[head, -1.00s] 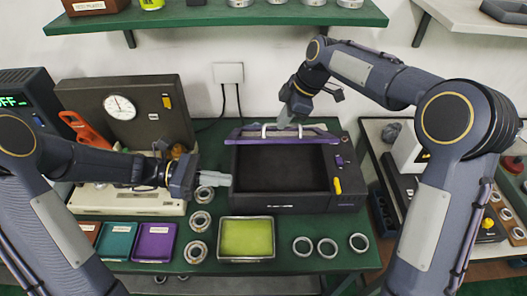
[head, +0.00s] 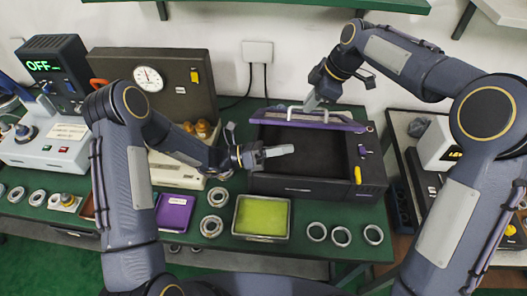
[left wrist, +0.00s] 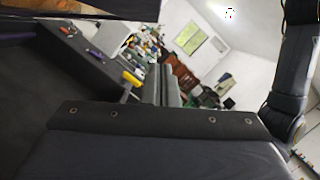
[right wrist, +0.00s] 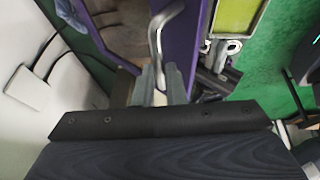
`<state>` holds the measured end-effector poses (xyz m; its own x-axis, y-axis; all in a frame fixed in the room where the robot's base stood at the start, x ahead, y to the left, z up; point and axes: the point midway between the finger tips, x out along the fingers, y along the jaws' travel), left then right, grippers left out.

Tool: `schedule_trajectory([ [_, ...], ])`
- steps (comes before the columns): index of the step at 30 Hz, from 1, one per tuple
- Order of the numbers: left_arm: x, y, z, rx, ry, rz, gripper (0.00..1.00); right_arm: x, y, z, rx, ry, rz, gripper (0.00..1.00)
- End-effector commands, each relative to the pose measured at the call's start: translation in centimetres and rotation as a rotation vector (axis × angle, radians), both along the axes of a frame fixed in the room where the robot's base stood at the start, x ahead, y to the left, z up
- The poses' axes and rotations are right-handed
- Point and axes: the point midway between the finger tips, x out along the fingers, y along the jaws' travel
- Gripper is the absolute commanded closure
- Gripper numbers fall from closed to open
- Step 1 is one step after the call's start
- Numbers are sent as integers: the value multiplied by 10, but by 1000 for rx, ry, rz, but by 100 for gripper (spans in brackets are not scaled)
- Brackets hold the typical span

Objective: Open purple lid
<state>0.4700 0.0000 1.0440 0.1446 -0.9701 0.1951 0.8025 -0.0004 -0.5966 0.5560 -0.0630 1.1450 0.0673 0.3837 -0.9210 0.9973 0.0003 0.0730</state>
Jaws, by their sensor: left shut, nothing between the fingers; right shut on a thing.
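The purple lid (head: 335,123) stands raised along the back of the black box (head: 310,187), whose dark interior shows open. A silver bar handle (right wrist: 157,38) runs along the lid. My right gripper (head: 311,103) is shut on this handle; its fingers close around the bar in the right wrist view, beside the purple lid (right wrist: 182,40). My left gripper (head: 283,151) is shut and empty, with its fingers over the left part of the box opening, below the lid in the picture. The left wrist view shows its shut fingers (left wrist: 167,88) near the box's yellow latch.
A tray with a yellow-green pad (head: 262,217) stands in front of the box, with metal rings (head: 343,236) to its right and more to its left. A purple tray (head: 175,213) and a dark gauge case (head: 150,78) are at left. A green shelf hangs above.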

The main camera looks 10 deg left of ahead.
Motion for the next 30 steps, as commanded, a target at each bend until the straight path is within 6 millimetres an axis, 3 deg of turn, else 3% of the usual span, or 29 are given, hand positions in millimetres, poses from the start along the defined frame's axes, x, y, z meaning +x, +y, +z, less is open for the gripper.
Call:
schedule_trajectory([
  [1, 0, -11, 1, 0, -1, -6, 100, 5, -5, -8, -10, -6, -10, 100],
  [9, 22, -9, 29, 2, -5, 0, 100, 5, -5, -8, -10, -6, -10, 100],
  [22, 25, -8, 33, 0, -1, 0, 100, 5, -5, -8, -10, -6, -10, 100],
  [30, 36, -7, 49, -2, -5, 3, 100, 4, -5, -8, -10, -5, -10, 100],
])
